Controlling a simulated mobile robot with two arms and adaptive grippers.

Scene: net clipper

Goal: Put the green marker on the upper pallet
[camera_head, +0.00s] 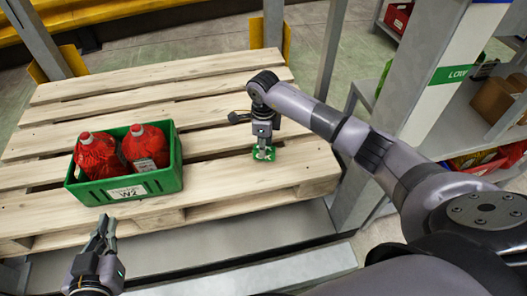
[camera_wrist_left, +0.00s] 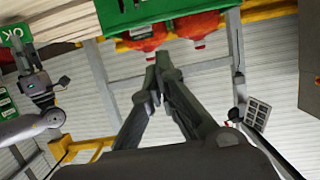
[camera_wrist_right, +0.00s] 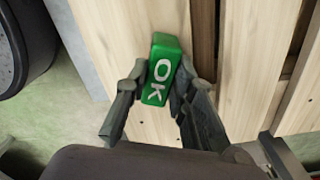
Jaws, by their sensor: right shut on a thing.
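The green marker (camera_head: 264,156), a small block with white "OK" letters, is at the right part of the wooden pallet's top (camera_head: 215,110). In the right wrist view the marker (camera_wrist_right: 161,68) sits between the fingertips, with pallet boards behind it. My right gripper (camera_head: 263,150) is shut on it, pointing down; I cannot tell whether the marker touches the boards. It also shows at the left edge of the left wrist view (camera_wrist_left: 18,36). My left gripper (camera_head: 106,230) is shut and empty, in front of the pallet's near edge; its fingertips meet in the left wrist view (camera_wrist_left: 164,72).
A green crate (camera_head: 126,190) labelled W2 with two red bottles (camera_head: 146,146) stands on the pallet's left part. A grey post (camera_head: 415,75) and a shelf with boxes (camera_head: 495,98) stand at the right. The pallet boards between crate and marker are clear.

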